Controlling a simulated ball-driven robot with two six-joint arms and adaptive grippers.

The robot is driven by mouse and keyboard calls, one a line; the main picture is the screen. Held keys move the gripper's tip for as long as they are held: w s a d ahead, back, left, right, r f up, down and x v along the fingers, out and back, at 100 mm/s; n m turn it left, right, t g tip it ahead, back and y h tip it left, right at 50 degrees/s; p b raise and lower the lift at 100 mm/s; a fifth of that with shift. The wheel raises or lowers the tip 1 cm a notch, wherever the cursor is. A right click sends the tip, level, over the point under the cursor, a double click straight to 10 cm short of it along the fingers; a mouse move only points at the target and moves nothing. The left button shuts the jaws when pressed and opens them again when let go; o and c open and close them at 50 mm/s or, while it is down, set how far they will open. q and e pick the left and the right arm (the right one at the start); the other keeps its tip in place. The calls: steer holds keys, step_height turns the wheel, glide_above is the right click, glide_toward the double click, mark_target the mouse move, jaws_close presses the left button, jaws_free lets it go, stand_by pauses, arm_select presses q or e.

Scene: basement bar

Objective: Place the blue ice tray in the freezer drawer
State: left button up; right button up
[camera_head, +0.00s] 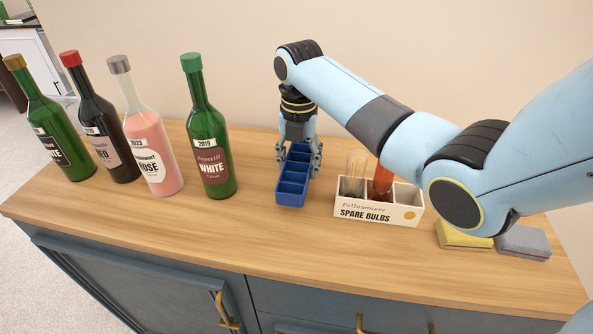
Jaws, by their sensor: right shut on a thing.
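The blue ice tray (291,188) is a narrow box with a row of compartments on the wooden counter, in the middle of the head view. My right gripper (298,160) points down over its far part and is shut on it, with a finger on each side. The gripper hides part of the tray's far end. I cannot tell whether the tray is lifted off the counter. No freezer drawer can be made out for certain. My left gripper is not in view.
Several wine bottles stand to the left, the nearest a green one (209,140). A white "Spare Bulbs" box (378,212) stands just right of the tray. Yellow (462,236) and grey (523,242) cloths lie further right. The wooden counter (250,240) is clear in front, above blue cabinets (170,290).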

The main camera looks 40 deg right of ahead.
step_height(320, 180, down, 3)
steer(key=shift+r, duration=0.15)
steer(key=shift+f, duration=0.4)
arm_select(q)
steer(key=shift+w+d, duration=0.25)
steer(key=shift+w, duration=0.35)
arm_select(e)
steer(key=o, duration=1.3)
steer(key=shift+c, duration=0.2)
